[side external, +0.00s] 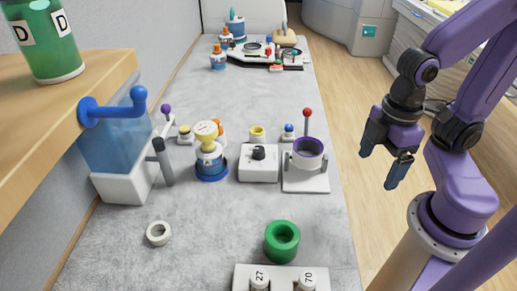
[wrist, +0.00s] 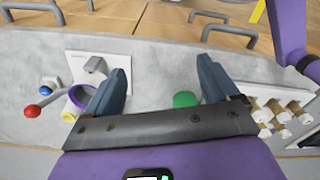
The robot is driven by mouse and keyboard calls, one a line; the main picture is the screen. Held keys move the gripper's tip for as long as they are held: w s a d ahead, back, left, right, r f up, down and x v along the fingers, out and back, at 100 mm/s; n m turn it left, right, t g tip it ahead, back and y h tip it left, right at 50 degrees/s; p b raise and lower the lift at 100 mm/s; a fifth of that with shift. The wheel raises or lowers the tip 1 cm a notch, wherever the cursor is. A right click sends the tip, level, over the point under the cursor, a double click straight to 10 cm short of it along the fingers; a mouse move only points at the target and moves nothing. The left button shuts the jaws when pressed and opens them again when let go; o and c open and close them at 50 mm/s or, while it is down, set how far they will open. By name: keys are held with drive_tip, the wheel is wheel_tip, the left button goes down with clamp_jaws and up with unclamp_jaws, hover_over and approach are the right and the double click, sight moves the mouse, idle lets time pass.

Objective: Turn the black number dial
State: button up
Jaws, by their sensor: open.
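The black number dial (side external: 258,153) sits on top of a white box (side external: 258,171) near the middle of the grey table. Its pointer setting is too small to read. In the wrist view, the white box (wrist: 78,66) with a greyish knob (wrist: 96,66) shows beyond the left finger. My gripper (side external: 379,170) is open and empty. It hangs off the right side of the table, well apart from the dial, with the purple-ringed holder between them. In the wrist view, my gripper (wrist: 163,92) has its fingers wide apart.
The purple-ringed holder (side external: 308,152) and a red-topped lever (side external: 307,117) stand right of the dial. The table surface (side external: 215,225) between is clear.

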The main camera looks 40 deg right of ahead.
drive_tip(key=shift+c, duration=0.3)
drive_tip(key=c, duration=0.5)
drive_tip(key=shift+w+a+r, duration=0.1)
drive_tip(key=shift+w+a, duration=0.1)
drive_tip(key=shift+w, duration=0.1)
wheel_tip(320, 180, up, 6)
drive_tip(key=m+g+y, duration=0.1)
drive_tip(key=m+g, duration=0.2)
drive_tip(key=m, duration=1.3)
hover_over(259, 148)
drive_tip(key=s+d, duration=0.2)
drive_tip(key=s, duration=0.1)
drive_tip(key=w+d+r+m+y, duration=0.1)
drive_tip(key=w+d+m+y, duration=0.15)
drive_tip(key=w+m, duration=0.45)
drive_tip(key=shift+n+h, duration=0.35)
drive_tip(key=shift+n, duration=0.35)
drive_tip(key=x, duration=1.6)
drive_tip(key=shift+w+d+f, duration=0.1)
drive_tip(key=shift+f, duration=0.35)
drive_tip(key=c, duration=1.1)
